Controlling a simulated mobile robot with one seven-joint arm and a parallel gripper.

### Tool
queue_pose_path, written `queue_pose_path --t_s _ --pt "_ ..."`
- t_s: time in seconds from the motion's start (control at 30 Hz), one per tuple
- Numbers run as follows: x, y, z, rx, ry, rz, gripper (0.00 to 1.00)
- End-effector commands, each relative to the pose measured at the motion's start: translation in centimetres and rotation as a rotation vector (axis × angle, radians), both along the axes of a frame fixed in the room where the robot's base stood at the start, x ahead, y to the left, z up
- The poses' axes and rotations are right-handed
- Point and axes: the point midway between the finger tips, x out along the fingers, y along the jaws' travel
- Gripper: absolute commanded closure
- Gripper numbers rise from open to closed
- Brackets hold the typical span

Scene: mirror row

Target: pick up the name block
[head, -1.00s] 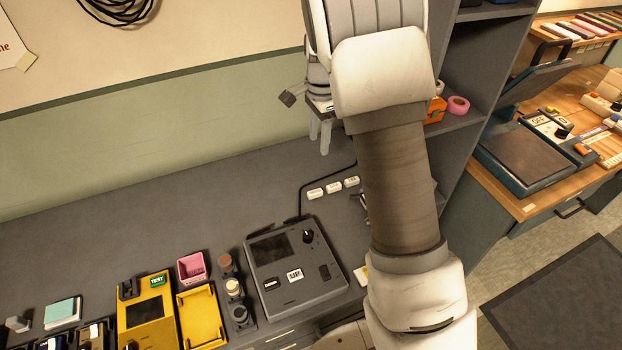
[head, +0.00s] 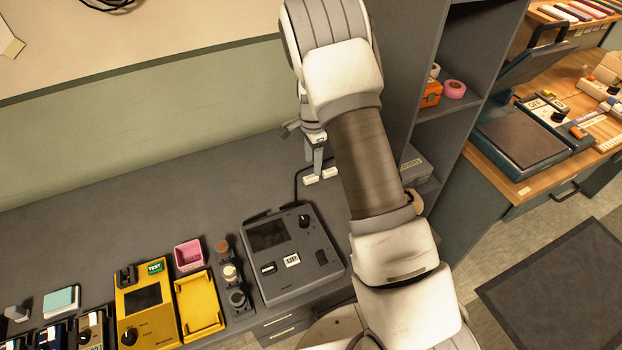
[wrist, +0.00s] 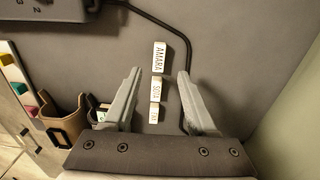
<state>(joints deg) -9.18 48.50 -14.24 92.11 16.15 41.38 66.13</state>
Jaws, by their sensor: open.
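Three white blocks lie in a row on the grey counter. In the wrist view the top one is a name block (wrist: 159,57) reading AMARA. The lettering on the smaller middle block (wrist: 156,89) and bottom block (wrist: 154,112) is hard to read. In the head view the name block appears to be the left white block (head: 311,180), its lettering too small to read; my gripper partly covers the row. My gripper (head: 315,168) is above the blocks. In the wrist view its open fingers (wrist: 160,74) stand either side of the row, with nothing held.
A grey device (head: 291,255) with a screen and knob stands in front of the blocks. A black cable (wrist: 187,65) bends around the row. A brown cup (wrist: 66,118) stands to the left in the wrist view. A shelf unit (head: 408,100) rises at right.

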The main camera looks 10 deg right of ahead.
Motion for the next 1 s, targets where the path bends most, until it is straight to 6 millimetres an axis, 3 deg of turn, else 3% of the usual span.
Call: queue_pose_path --t_s 0.3,0.63,0.93,1.0 --pt "-0.3 0.1 -4.3 0.001 0.002 -0.001 0.43" --pt "-0.2 0.1 -5.0 0.000 0.000 0.000 0.43" --pt "-0.2 0.1 -5.0 0.000 0.000 0.000 0.96" --pt "-0.2 0.1 -5.0 0.000 0.000 0.000 1.00"
